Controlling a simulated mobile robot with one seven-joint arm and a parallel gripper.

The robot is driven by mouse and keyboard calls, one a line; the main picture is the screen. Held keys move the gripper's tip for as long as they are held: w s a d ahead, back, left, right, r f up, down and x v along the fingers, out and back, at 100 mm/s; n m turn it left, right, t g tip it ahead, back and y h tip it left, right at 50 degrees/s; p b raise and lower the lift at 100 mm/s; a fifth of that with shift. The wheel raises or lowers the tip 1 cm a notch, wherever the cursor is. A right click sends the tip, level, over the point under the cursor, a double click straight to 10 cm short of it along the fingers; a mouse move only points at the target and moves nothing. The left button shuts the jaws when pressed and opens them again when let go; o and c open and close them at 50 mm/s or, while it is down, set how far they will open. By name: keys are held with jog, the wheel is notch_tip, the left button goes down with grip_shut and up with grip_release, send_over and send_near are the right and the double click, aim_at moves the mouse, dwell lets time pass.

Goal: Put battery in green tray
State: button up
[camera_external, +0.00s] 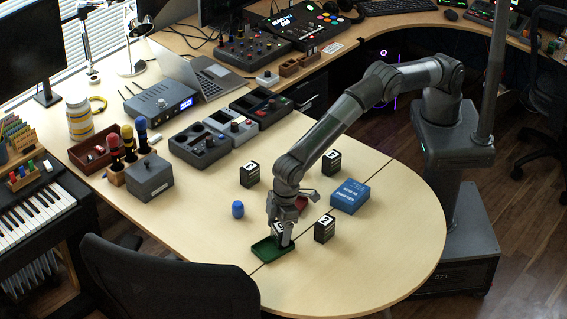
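The small green tray (264,252) lies on the front part of the light wooden table. My gripper (284,232) points down over the tray's right side. A dark block with a white label (281,236) is between its fingers, at or just above the tray; the arm partly hides it, and contact with the tray floor is unclear. Similar black numbered blocks stand to the right of the tray (324,230), further back (250,174) and behind the arm (331,163). I cannot tell for certain which object is the battery.
A blue box (350,196) lies to the right. A reddish tray (302,202) is partly hidden behind my gripper. A dark chair (165,280) stands at the front edge. The table's front right is clear.

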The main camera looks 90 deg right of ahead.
notch_tip(320, 180, up, 13)
jog(key=s, duration=0.1)
jog(key=shift+s+d, duration=0.35)
jog(key=shift+f, duration=0.1)
